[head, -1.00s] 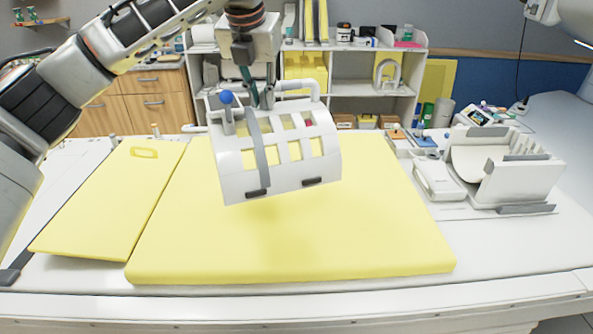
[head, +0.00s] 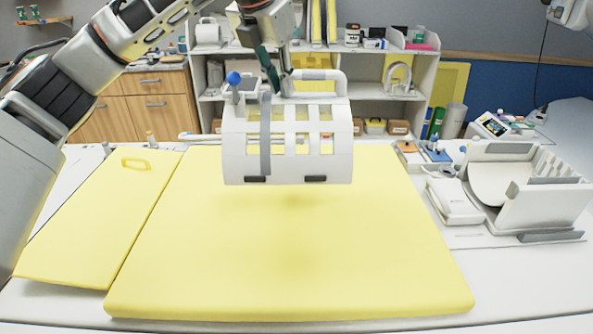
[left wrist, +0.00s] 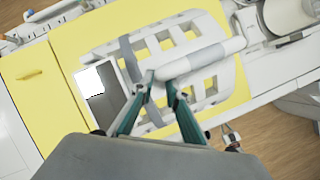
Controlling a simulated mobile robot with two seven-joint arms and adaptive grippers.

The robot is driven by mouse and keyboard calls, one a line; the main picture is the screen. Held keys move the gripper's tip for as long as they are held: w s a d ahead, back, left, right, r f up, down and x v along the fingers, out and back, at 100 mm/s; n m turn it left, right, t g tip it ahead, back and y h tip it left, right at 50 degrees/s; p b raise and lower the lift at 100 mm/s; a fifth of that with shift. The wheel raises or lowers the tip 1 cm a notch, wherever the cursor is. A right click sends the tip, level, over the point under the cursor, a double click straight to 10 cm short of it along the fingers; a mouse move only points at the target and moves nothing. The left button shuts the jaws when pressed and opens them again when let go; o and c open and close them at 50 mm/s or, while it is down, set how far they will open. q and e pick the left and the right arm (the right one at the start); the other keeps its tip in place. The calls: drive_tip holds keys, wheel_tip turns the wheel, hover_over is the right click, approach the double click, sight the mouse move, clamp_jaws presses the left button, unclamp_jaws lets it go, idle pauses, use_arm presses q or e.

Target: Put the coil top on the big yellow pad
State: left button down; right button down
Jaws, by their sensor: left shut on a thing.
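The coil top (head: 288,146) is a white curved shell with window openings, a grey strap and a handle bar on top. It hangs over the far half of the big yellow pad (head: 290,265), apart from it, with a faint shadow below. My left gripper (head: 277,88) is shut on the coil top's handle. The left wrist view shows the gripper's fingers (left wrist: 160,92) at the white handle tube, with the coil top (left wrist: 215,80) below and the yellow pad (left wrist: 65,50) beyond. My right gripper is not in view.
A smaller yellow pad (head: 95,220) with a handle cutout lies left of the big one. A white coil base (head: 535,190) and a white box (head: 453,202) stand at the right. Shelves (head: 340,90) stand behind. The near part of the big pad is clear.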

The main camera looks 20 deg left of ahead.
sight(270, 132)
use_arm(q)
drive_tip(key=shift+d+f, duration=0.1)
drive_tip(key=shift+f, duration=0.15)
wheel_tip(270, 132, down, 19)
idle(0.6)
drive_tip(key=shift+f, duration=0.15)
drive_tip(key=c, duration=2)
unclamp_jaws()
drive_tip(key=shift+f, duration=0.2)
drive_tip(key=shift+o, duration=0.2)
drive_tip(key=shift+s, duration=0.1)
drive_tip(key=v, duration=1.2)
drive_tip(key=shift+r, duration=0.2)
